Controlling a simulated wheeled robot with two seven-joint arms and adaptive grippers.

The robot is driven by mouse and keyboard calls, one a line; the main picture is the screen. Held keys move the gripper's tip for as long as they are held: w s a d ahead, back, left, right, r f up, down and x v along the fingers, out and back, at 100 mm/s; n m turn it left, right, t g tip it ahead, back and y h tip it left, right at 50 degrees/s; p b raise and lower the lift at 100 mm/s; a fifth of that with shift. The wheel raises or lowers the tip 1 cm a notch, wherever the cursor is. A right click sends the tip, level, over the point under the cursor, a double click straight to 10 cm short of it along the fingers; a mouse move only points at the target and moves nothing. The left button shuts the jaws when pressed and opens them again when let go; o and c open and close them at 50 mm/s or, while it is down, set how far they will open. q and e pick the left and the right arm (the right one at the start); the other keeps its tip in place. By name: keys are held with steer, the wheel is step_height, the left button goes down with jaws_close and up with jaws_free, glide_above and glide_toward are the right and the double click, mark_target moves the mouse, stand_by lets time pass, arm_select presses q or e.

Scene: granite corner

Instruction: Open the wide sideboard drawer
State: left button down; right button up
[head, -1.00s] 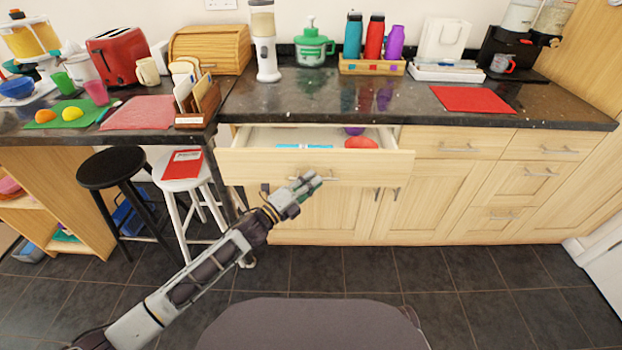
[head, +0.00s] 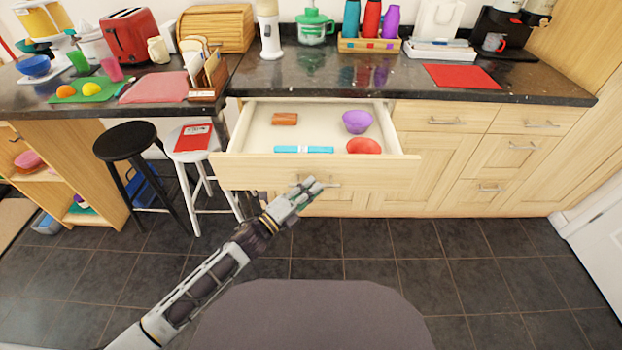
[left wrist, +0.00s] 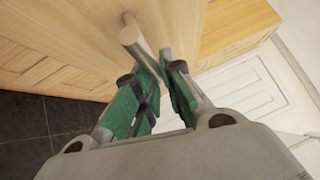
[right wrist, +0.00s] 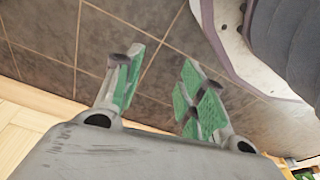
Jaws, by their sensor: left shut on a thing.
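The wide sideboard drawer (head: 240,169) stands well open in the head view. Inside it are a purple bowl (head: 357,121), a red bowl (head: 363,146), a blue stick-like item (head: 303,149) and a small brown block (head: 285,119). My left gripper (head: 313,187) is at the drawer's front, shut on its bar handle. In the left wrist view the handle (left wrist: 135,37) runs in between the green-padded fingers (left wrist: 158,88). My right gripper (right wrist: 160,85) shows only in the right wrist view, open and empty above the dark floor tiles.
A black stool (head: 126,142) and a white stool (head: 193,142) stand left of the drawer. The dark countertop (head: 330,75) above holds bottles and appliances. Closed drawers and doors (head: 440,170) lie to the right. The tiled floor (head: 480,270) at right is clear.

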arm_select(q)
steer(key=shift+s+p, duration=0.35)
steer(key=shift+s, duration=1.65)
arm_select(e)
steer(key=shift+s+d+f, duration=0.25)
steer(key=shift+s+f, duration=0.05)
steer(key=shift+f, duration=0.3)
steer(key=shift+s+d+f, duration=0.2)
steer(key=shift+s+f, duration=0.1)
steer(key=shift+f, duration=0.3)
arm_select(q)
steer(key=c, duration=1.5)
jaws_free()
arm_select(e)
steer(key=shift+d, duration=0.1)
arm_select(q)
steer(key=shift+s+a, duration=0.1)
steer(key=shift+s, duration=0.05)
steer(key=shift+v, duration=5.8)
steer(key=shift+f, duration=0.1)
